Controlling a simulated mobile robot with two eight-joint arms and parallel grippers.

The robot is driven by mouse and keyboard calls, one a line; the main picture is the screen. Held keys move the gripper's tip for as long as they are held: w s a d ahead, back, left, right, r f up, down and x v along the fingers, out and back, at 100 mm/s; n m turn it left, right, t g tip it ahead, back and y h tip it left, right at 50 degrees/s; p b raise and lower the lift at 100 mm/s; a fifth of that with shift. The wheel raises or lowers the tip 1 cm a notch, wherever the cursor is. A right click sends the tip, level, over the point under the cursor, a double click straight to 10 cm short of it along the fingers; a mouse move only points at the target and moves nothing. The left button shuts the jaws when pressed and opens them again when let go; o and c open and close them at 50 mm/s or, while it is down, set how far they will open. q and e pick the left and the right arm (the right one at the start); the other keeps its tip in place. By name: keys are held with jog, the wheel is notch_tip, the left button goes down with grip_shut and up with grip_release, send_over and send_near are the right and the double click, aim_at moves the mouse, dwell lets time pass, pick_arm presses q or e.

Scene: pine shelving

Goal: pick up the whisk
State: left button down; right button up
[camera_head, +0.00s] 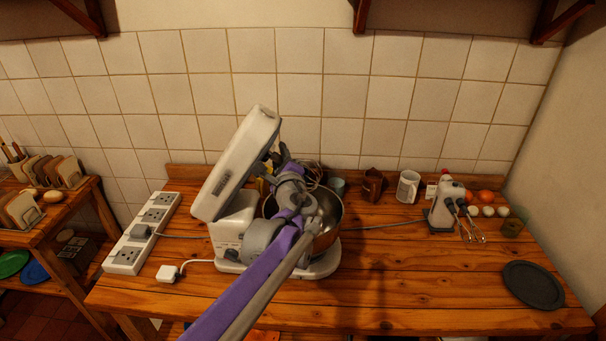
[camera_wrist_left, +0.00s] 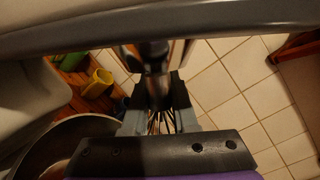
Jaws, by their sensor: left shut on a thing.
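A wire whisk (camera_head: 313,170) shows only in part above the steel bowl (camera_head: 330,222) of a white stand mixer (camera_head: 236,168), whose head is tilted up. My left gripper (camera_head: 290,180) is beside the raised mixer head, above the bowl, and largely covers the whisk. In the left wrist view, the grey fingers of my left gripper (camera_wrist_left: 155,112) are shut on the whisk, and its thin wires (camera_wrist_left: 170,124) show between them. A dark shaft (camera_wrist_left: 155,65) runs up from there; I cannot tell where whisk and mixer shaft meet. My right gripper is not in view.
A power strip (camera_head: 145,232) lies left of the mixer. A brown mug (camera_head: 373,184), a white mug (camera_head: 408,186), a hand mixer (camera_head: 445,207) and a dark plate (camera_head: 533,285) stand to the right. The front right of the wooden counter (camera_head: 430,290) is clear.

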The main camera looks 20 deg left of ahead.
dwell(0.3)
pick_arm(q)
jog(key=w+d+p, duration=0.2)
jog(key=w+d, duration=0.1)
jog(key=d, duration=1.2)
jog(key=w+d+p, duration=0.1)
jog(key=w+d, duration=0.3)
jog(key=d, duration=1.2)
jog(key=shift+w+p, duration=0.2)
jog(key=shift+p, duration=0.2)
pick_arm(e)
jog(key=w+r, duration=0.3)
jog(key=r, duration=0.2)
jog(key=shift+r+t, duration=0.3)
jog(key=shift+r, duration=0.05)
pick_arm(q)
jog(key=shift+r, duration=0.1)
jog(key=c, duration=1.2)
grip_release()
jog(key=shift+c, duration=0.2)
grip_shut()
jog(key=shift+d, duration=0.2)
